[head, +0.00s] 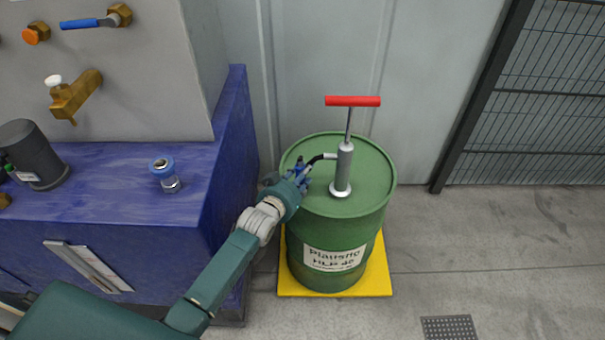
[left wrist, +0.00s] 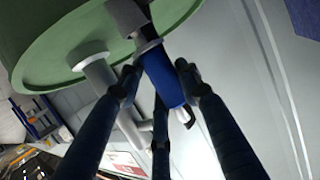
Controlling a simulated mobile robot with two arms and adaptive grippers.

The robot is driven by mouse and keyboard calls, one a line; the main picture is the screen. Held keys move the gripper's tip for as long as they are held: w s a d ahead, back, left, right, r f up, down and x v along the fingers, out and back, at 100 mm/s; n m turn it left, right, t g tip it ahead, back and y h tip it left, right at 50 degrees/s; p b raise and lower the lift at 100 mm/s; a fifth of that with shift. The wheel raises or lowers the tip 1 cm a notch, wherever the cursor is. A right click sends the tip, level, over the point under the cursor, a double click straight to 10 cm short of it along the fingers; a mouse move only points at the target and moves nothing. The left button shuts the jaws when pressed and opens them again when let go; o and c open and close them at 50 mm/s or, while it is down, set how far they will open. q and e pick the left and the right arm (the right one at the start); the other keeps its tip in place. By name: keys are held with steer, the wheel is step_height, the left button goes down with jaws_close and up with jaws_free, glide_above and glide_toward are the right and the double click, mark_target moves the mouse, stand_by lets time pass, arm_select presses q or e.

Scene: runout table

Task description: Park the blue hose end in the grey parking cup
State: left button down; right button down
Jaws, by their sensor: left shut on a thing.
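My left gripper (head: 298,176) is above the left part of the green drum's top (head: 372,170) in the head view. In the left wrist view its fingers (left wrist: 158,85) are shut around the blue hose end (left wrist: 166,84). The hose end has a grey collar at its tip, which points toward the drum top. A grey cylinder (left wrist: 122,17), apparently the parking cup, stands on the drum just beyond that tip. I cannot tell whether the tip touches or enters it. The gripper hides the cup in the head view. The black hose (head: 321,157) runs to the pump. My right gripper is not seen.
The silver pump (head: 343,168) with a red handle (head: 352,101) stands close right of the gripper. The drum stands on a yellow mat (head: 376,276). A blue bench (head: 110,190) with a blue-ringed fitting (head: 162,166) is at left. Floor at right is mostly clear.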

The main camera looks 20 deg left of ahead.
arm_select(q)
steer(key=shift+f+b, duration=0.4)
steer(key=shift+f, duration=0.25)
steer(key=c, duration=1.1)
jaws_free()
steer(key=shift+f, duration=0.1)
steer(key=shift+s, duration=0.15)
steer(key=v, duration=1.2)
